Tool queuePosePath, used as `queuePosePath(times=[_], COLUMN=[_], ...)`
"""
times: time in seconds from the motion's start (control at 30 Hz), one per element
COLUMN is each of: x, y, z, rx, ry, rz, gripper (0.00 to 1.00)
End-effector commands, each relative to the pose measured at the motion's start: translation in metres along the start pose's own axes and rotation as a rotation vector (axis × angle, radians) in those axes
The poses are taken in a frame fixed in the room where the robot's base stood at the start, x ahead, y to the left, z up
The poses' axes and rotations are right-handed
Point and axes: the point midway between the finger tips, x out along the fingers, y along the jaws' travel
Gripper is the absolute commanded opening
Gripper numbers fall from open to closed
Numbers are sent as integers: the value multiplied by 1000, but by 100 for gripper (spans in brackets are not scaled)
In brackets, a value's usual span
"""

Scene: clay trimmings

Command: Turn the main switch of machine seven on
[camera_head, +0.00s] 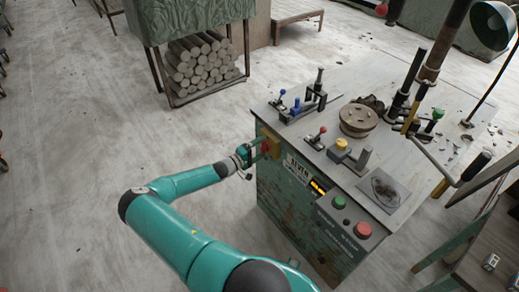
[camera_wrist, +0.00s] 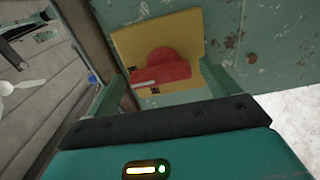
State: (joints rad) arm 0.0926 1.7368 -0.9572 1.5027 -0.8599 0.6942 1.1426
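Machine seven is the worn green cabinet (camera_head: 284,205) with a grey top and a plate reading SEVEN (camera_head: 298,167) on its front. Its main switch is a red rotary knob (camera_wrist: 168,68) on a yellow plate (camera_wrist: 193,32); in the head view the yellow plate (camera_head: 270,141) sits at the front's upper left corner. The knob's handle, with a white line, points left in the wrist view, near small dark marks on the plate. My gripper (camera_wrist: 166,78) is open, its green fingers apart on either side of the knob. I cannot tell whether either finger touches it. In the head view my gripper (camera_head: 257,153) reaches the plate.
Levers, a round disc (camera_head: 358,120) and clamps crowd the top. A rack of clay rolls (camera_head: 203,64) stands behind. Floor at left is clear.

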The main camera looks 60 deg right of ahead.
Motion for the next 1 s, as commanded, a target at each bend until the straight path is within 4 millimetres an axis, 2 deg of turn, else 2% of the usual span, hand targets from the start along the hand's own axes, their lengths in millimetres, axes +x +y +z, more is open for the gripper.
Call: queuePosePath(times=[0.17, 0.27, 0.8, 1.0], x=[-2, -11, -119, -137], y=[0, 0, 0, 0], z=[0, -1, -1, 0], rx=[-1, -1, -1, 1], ry=[0, 2, 3, 0], rz=[0, 0, 0, -1], gripper=[87, 87, 87, 87])
